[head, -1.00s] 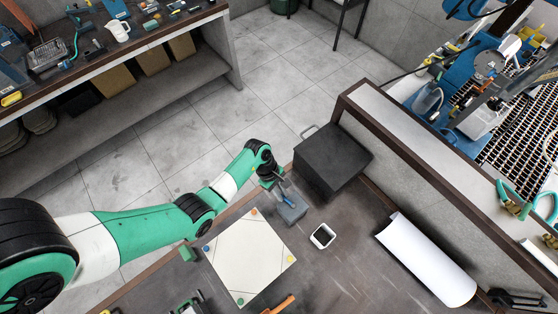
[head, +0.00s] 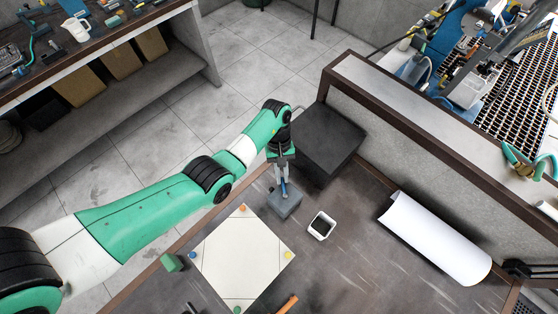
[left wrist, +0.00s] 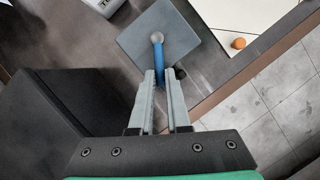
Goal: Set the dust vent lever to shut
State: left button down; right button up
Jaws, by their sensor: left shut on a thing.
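The dust vent is a small grey box (head: 285,206) on the dark table, just beyond the white square board. Its blue lever (head: 284,189) rises from the top of the box. In the left wrist view the box (left wrist: 150,38) is at the top, and the blue lever (left wrist: 158,62) runs from a round grey end down between the fingers. My left gripper (head: 282,181) reaches in from the far side and is shut on the lever; its fingers (left wrist: 163,77) also show in the left wrist view. Any position marks on the box cannot be read. My right gripper is not in view.
A black box (head: 330,140) stands close to my left gripper. A small white container with dark contents (head: 321,226) is right of the vent. The white board (head: 240,258) lies in front. A white curved sheet (head: 435,238) lies at right. The table between these is mostly clear.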

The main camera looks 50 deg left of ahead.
pick_arm(q)
jog(key=shift+w+d+m, duration=0.1)
jog(key=shift+w+m, duration=0.05)
jog(key=shift+m, duration=0.15)
jog(key=shift+b, duration=0.3)
jog(key=c, duration=0.9)
grip_release()
jog(key=p+v, duration=0.3)
jog(key=v, duration=0.8)
jog(key=shift+w+r, duration=0.1)
jog(key=shift+r, duration=0.15)
